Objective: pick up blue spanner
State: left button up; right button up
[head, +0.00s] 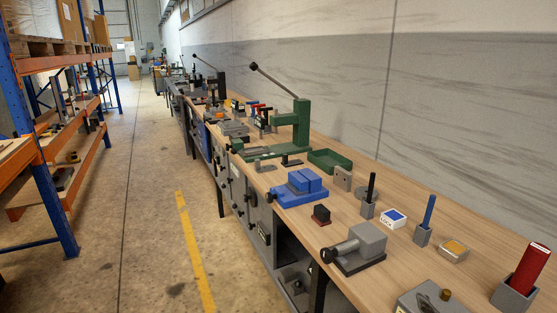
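No thing is clearly recognisable as a blue spanner. A slim blue upright piece (429,210) stands in a small grey block holder (422,237) on the right part of the workbench. It could be the spanner, but it is too small to tell. A blue vise-like block (298,187) sits on the bench left of it. Neither of my grippers is in view.
The long wooden bench (345,207) runs along the wall. Orange shelving (60,190) stands left; the aisle floor (150,220) is clear.

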aim_at(252, 110)
jog(key=i+j+z, duration=0.1)
jog(key=i+j, duration=0.15)
jog(key=i+j+z, duration=0.15)
jog(key=j, duration=0.25)
jog(key=i+j+z, duration=0.1)
jog(key=i+j, duration=0.15)
jog(key=j, duration=0.15)
jog(key=i+j+z, duration=0.1)
jog(key=j, duration=0.25)
jog(key=i+j, duration=0.2)
jog(key=j, duration=0.2)
jog(key=i+j, duration=0.15)
jog(key=j, duration=0.25)
jog(key=i+j, duration=0.2)
jog(key=j, duration=0.15)
jog(key=i+j, duration=0.2)
jog(key=j, duration=0.2)
jog(key=i+j+z, duration=0.1)
jog(key=j, duration=0.3)
jog(key=i+j, duration=0.25)
jog(key=j, duration=0.15)
jog(key=i+j, duration=0.2)
jog(key=j, duration=0.2)
jog(key=i+j, duration=0.15)
jog(key=j, duration=0.25)
